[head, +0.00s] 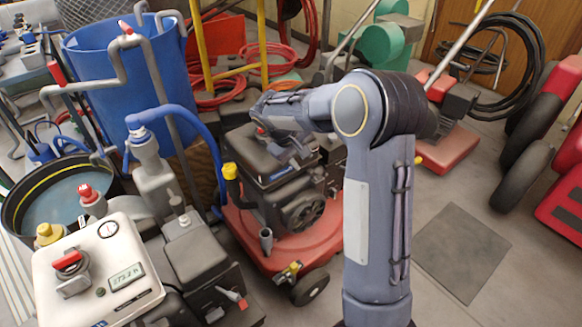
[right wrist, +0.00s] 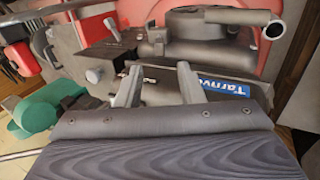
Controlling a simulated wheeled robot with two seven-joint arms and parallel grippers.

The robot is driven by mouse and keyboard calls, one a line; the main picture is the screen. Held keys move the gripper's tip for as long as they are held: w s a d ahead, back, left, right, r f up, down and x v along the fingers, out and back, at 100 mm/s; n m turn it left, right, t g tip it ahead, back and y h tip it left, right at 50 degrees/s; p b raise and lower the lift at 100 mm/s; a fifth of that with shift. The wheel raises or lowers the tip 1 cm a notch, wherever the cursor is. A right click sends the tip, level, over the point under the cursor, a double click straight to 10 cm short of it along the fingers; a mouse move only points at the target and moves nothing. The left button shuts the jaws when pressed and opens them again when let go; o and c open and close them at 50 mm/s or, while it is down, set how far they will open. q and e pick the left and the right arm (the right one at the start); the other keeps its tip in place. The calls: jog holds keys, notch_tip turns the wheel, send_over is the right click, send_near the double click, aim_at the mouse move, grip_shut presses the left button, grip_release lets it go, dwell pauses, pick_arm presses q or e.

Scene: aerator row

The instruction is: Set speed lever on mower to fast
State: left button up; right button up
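The mower has a red deck (head: 285,258) and a black engine (head: 278,170), and stands in the middle of the head view. My right gripper (head: 295,152) is over the top of this engine. In the right wrist view my right gripper (right wrist: 158,82) has two grey fingers spread apart with nothing held between them. Beyond them are a dark housing with a blue label (right wrist: 228,88) and a grey knob (right wrist: 93,75) on a black box. I cannot tell for certain which part is the speed lever or how it is set. My left gripper is not in view.
A white control box (head: 98,262) with a red knob and a blue barrel (head: 125,85) crowd the left. A blue hose (head: 208,150) arches beside the mower. Another red machine (head: 448,150) stands behind my right arm.

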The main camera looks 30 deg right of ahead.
aim_at(310, 171)
jog(key=b+x, duration=0.2)
jog(key=x, duration=0.5)
jog(key=shift+r, duration=0.1)
jog(key=shift+s, duration=0.1)
grip_shut()
